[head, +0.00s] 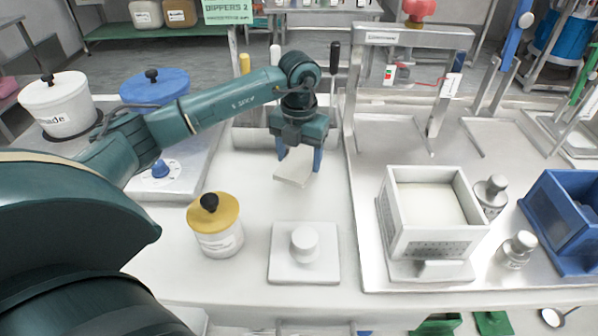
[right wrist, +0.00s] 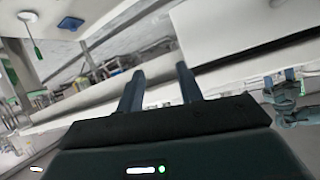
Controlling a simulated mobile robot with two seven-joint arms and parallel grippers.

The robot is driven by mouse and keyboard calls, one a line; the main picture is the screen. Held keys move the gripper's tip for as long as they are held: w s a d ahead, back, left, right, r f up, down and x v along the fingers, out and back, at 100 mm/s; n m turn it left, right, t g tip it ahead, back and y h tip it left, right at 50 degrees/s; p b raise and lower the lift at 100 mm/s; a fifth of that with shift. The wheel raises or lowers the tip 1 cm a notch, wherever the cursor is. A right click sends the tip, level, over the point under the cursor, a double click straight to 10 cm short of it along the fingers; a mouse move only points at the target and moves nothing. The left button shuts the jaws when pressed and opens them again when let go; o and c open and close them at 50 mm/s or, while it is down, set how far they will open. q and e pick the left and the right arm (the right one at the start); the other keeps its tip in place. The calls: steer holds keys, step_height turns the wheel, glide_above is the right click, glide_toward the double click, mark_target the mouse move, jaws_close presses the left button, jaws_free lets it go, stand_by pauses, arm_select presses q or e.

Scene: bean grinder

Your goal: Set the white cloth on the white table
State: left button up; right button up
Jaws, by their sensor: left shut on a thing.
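My left gripper (head: 299,160) points down over the back middle of the white table (head: 240,275). It is shut on the white cloth (head: 294,169), a small flat pale piece between its blue fingers. The cloth's lower edge is close to the table top; I cannot tell whether it touches. My right gripper (right wrist: 158,92) shows in the right wrist view with its two fingers apart and nothing between them. It is not in the head view.
A jar with a yellow lid (head: 216,226) and a white square plate with a round knob (head: 305,252) stand in front of the cloth. A white box (head: 434,222) and a blue bin (head: 567,222) stand on the right. Behind is a holder with upright handles (head: 245,135).

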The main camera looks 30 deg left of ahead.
mark_target(299, 162)
arm_select(q)
steer(key=shift+f, duration=2.2)
steer(key=shift+f, duration=0.2)
steer(key=o, duration=1)
steer(key=shift+c, duration=0.2)
steer(key=shift+r, duration=0.1)
step_height(299, 162, up, 12)
steer(key=shift+r, duration=0.15)
